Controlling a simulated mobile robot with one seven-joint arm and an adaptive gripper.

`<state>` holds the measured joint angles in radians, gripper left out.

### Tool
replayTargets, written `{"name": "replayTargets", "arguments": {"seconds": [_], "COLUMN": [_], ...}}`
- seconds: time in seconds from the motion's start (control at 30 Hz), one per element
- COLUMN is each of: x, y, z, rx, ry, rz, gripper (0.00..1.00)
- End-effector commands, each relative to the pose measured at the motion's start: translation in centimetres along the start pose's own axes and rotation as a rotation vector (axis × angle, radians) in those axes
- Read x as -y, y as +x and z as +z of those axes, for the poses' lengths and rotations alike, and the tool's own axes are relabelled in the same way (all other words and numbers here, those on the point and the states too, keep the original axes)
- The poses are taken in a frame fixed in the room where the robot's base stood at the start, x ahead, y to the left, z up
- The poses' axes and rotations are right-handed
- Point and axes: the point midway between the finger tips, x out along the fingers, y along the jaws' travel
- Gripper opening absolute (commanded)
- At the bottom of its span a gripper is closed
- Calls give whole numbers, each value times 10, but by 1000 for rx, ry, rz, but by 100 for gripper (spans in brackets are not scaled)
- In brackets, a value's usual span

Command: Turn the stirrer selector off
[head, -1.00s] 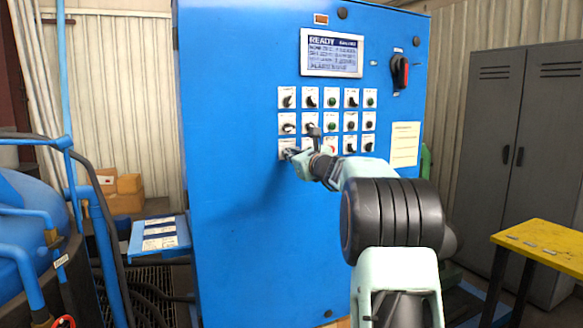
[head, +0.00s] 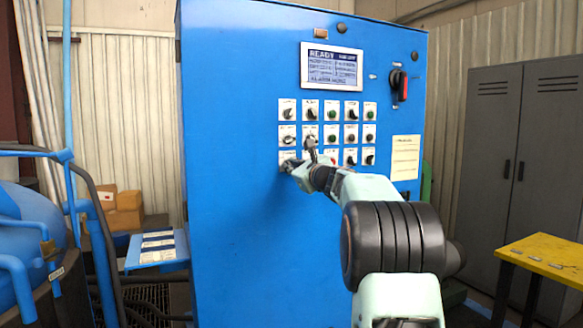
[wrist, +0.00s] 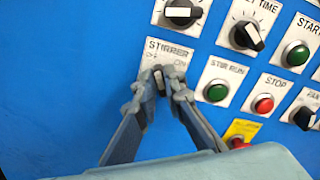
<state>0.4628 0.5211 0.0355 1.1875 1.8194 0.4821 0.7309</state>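The stirrer selector is a dark knob (wrist: 158,82) on a white plate marked STIRRER (wrist: 168,50), with position words under the title. The plate sits in the lowest left place of the switch grid and partly shows in the head view (head: 286,155). My gripper (wrist: 160,83) is at the plate, with its two fingertips close together on either side of the knob. In the head view my gripper (head: 291,166) reaches the panel from the lower right. The fingers hide most of the knob, so I cannot tell its setting for certain.
A green STIR RUN button (wrist: 216,90) and a red STOP button (wrist: 263,104) are close on the right. Another selector (wrist: 182,12) is just above. The blue cabinet (head: 230,240) is bare below. A yellow table (head: 545,255) stands at the right.

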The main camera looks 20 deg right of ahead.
Motion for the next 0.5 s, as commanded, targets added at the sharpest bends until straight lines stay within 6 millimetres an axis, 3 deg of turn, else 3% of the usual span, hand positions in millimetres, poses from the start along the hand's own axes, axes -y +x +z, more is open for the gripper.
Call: {"name": "replayTargets", "arguments": {"seconds": [0.13, 0.5], "x": [0, 1], "y": [0, -4], "z": [0, 0], "rx": [0, 0], "ry": [1, 2], "rz": [0, -1], "gripper": [26, 26]}}
